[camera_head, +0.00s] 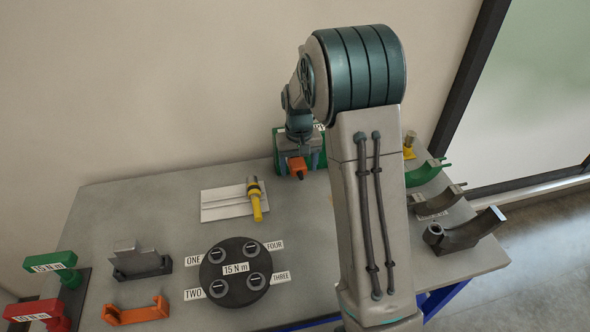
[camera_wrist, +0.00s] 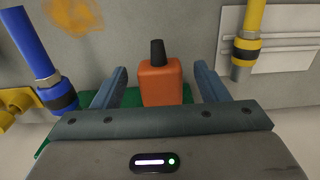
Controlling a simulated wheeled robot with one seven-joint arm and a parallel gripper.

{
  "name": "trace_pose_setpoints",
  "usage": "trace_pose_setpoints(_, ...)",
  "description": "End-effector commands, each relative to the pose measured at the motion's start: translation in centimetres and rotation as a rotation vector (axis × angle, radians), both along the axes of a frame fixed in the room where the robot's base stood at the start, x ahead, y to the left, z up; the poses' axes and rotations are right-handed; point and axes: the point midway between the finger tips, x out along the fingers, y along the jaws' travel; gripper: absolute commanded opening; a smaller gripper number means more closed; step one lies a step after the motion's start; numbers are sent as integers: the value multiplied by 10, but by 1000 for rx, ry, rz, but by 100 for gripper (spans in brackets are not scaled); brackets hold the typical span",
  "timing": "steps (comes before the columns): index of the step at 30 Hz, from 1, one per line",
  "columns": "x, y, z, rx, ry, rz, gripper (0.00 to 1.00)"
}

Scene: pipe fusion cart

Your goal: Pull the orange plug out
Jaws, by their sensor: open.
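The orange plug (camera_head: 297,167) is at the green box (camera_head: 279,151) at the back of the table. In the wrist view the plug (camera_wrist: 160,86) shows as an orange block with a black stub on its far end. My gripper (camera_wrist: 161,72) is open, with one finger on each side of the plug and a visible gap on both sides. In the head view my gripper (camera_head: 302,155) is at the green box, partly hidden by my arm. Green also shows beneath the plug in the wrist view, and my gripper's body hides the plug's near end.
A yellow-handled tool (camera_head: 256,203) lies on a white plate (camera_head: 222,205) to the left. A black disc (camera_head: 233,293) is at the front, and curved green and grey brackets (camera_head: 465,231) are at the right.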

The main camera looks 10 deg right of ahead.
Motion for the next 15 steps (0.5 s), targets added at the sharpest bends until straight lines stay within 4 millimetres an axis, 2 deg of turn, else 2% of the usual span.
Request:
trace_pose_setpoints(5,0,0,1,0,0,0,67)
trace_pose_setpoints(8,0,0,1,0,0,0,42)
trace_pose_setpoints(12,0,0,1,0,0,0,3)
trace_pose_setpoints(13,0,0,1,0,0,0,0)
trace_pose_setpoints(15,0,0,1,0,0,0,0)
